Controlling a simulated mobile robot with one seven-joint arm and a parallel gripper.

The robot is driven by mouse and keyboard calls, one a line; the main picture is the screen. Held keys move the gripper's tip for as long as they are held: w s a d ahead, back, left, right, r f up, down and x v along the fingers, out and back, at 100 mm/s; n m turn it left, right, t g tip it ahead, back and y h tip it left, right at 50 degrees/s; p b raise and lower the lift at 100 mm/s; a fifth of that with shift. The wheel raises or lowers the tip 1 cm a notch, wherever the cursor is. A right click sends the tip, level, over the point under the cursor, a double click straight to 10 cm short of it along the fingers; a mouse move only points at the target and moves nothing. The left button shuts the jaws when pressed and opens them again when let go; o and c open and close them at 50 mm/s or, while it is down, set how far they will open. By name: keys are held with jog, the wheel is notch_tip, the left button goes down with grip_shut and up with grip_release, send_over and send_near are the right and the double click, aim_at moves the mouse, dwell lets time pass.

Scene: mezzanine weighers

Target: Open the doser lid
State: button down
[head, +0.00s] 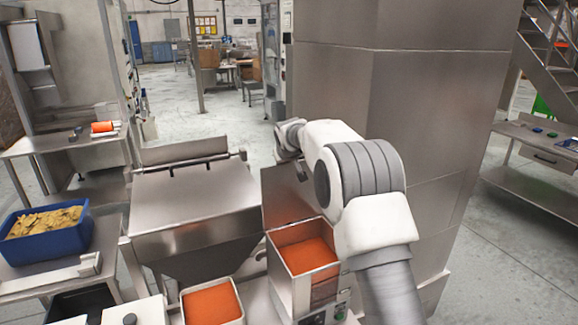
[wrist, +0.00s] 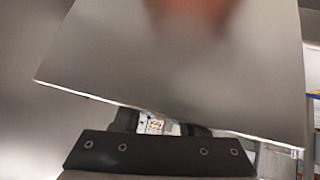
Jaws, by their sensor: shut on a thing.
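The doser (head: 333,286) is a steel box holding orange powder, at the lower middle of the head view. Its lid (head: 287,197) is a flat steel panel that stands raised at the back of the box, so the powder shows. In the wrist view the lid (wrist: 170,75) fills much of the upper picture, with a blurred orange reflection on it. My gripper (wrist: 160,124) is at the lid's lower edge in that view, shut on the lid; its fingertips are largely hidden. In the head view my arm reaches over the doser's right side, and the fingers cannot be made out.
A steel hopper with a closed sloping cover (head: 195,197) stands left of the doser. A container of orange powder (head: 212,303) is in front of it. A blue bin (head: 48,242) is at far left. A large steel column (head: 420,120) stands close behind my arm.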

jog(key=shift+s+a+f, duration=0.15)
jog(key=shift+a+f, duration=0.05)
jog(key=shift+f, duration=0.25)
jog(key=shift+s+a+f, duration=0.1)
jog(key=shift+a+f, duration=0.05)
jog(key=shift+f, duration=0.25)
jog(key=c, duration=0.6)
grip_release()
jog(key=shift+o, duration=0.8)
jog(key=shift+r, duration=0.1)
jog(key=s+a+r+p, duration=0.1)
jog(key=a+r+p, duration=0.1)
jog(key=r, duration=0.8)
jog(key=a+r+p, duration=0.2)
jog(key=r, duration=0.8)
jog(key=shift+s+a, duration=0.2)
jog(key=shift+s, duration=0.2)
jog(key=shift+r, duration=0.1)
jog(key=b+v, duration=0.2)
jog(key=v, duration=1.5)
jog(key=shift+r+b, duration=0.25)
jog(key=shift+b, duration=0.1)
